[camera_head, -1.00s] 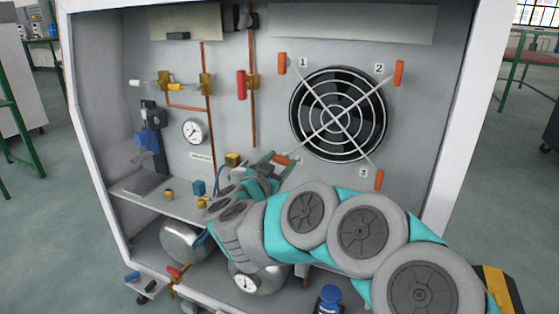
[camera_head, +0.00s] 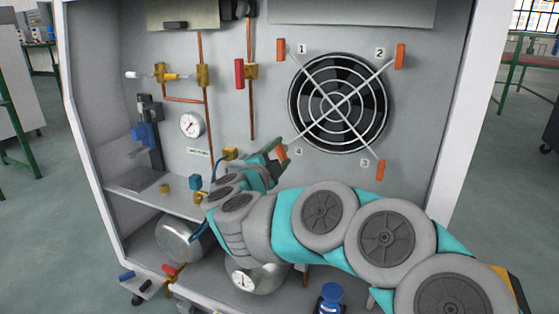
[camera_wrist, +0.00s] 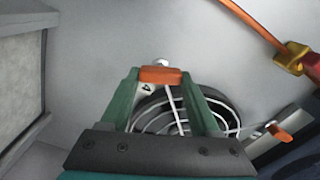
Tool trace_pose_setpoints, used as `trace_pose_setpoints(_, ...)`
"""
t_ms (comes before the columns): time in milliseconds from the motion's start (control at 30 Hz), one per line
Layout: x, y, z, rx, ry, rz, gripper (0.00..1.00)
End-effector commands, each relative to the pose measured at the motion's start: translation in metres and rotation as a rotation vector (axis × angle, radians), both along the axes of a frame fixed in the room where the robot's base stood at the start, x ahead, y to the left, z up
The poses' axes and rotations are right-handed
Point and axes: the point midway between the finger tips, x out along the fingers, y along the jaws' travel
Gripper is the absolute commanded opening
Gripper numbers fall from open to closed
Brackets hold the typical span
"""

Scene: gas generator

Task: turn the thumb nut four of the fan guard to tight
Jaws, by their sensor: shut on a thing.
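Thumb nut four is an orange bar at the lower left of the fan guard, beside the label 4. It shows in the head view (camera_head: 281,153) and, between my fingers, in the wrist view (camera_wrist: 161,74). My gripper (camera_head: 274,152) is shut on it, with the green fingers on either side in the wrist view (camera_wrist: 161,82). In the head view the nut stands nearly upright, slightly tilted. The fan guard (camera_head: 338,103) is a white ring grille over a dark fan. Nuts one (camera_head: 281,50), two (camera_head: 400,57) and three (camera_head: 380,170) stand upright at its other corners.
Copper pipes (camera_head: 251,110) with a red-handled valve (camera_head: 239,74) run left of the fan. A pressure gauge (camera_head: 191,124) and a shelf (camera_head: 150,193) with small fittings lie farther left. The panel right of the fan is clear.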

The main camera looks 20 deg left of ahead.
Motion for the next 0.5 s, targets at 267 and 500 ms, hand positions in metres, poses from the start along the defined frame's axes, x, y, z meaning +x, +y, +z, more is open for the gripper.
trace_pose_setpoints(267,0.0002,-0.0007,-0.0047,0.219,-0.016,-0.002,0.07)
trace_pose_setpoints(500,0.0001,-0.0008,-0.0044,0.344,-0.024,-0.002,0.07)
